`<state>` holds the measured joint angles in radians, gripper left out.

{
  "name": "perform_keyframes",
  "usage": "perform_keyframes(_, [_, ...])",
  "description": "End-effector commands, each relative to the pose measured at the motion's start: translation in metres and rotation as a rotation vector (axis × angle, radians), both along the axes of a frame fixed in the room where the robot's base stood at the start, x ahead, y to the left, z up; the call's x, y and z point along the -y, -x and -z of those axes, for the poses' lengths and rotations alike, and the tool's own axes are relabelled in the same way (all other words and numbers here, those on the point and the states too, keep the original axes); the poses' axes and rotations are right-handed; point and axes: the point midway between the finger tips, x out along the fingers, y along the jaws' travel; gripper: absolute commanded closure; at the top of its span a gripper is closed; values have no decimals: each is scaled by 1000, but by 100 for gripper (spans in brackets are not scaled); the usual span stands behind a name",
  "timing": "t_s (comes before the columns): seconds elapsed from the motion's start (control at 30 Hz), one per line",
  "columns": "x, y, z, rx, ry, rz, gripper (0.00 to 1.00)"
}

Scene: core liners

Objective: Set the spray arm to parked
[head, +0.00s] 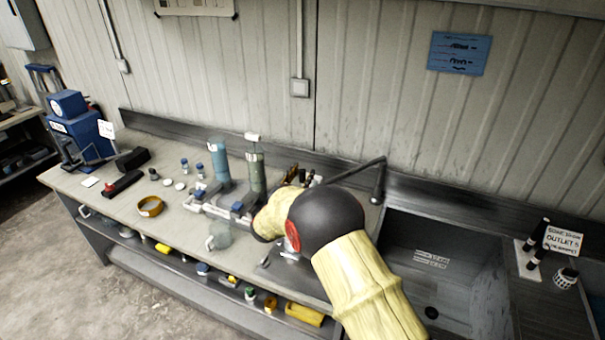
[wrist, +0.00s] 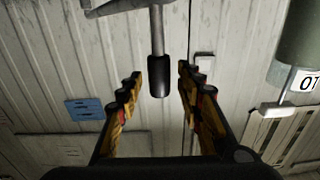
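The spray arm (head: 352,171) is a thin dark pipe at the left edge of the sink. In the head view it rises from a thicker upright and reaches left toward my gripper. In the wrist view a grey rod of the spray arm (wrist: 157,30) ends in a black grip (wrist: 158,76). My gripper (wrist: 160,74) is open, with one yellow-and-black finger on each side of the grip. Gaps show on both sides, so no contact is visible. In the head view my gripper (head: 301,176) is mostly hidden behind my own wrist.
The sink (head: 440,250) lies to the right. A blue tube (head: 218,160) and a green tube (head: 257,172) stand upright left of my gripper. A clear jug (head: 219,236) and an orange ring (head: 150,207) sit on the bench. The ribbed wall is behind.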

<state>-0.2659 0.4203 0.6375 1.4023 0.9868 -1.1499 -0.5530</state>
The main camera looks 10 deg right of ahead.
Motion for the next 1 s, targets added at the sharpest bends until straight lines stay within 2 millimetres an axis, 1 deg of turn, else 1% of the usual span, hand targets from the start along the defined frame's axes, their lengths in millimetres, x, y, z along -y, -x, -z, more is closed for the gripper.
perform_keyframes(0.1, [2,-3,0,1,1,0,63])
perform_keyframes(0.33, [2,-4,0,1,1,-1,64])
perform_keyframes(0.9, [2,-3,0,0,0,-1,96])
perform_keyframes(1.0, [2,-3,0,0,0,-1,100])
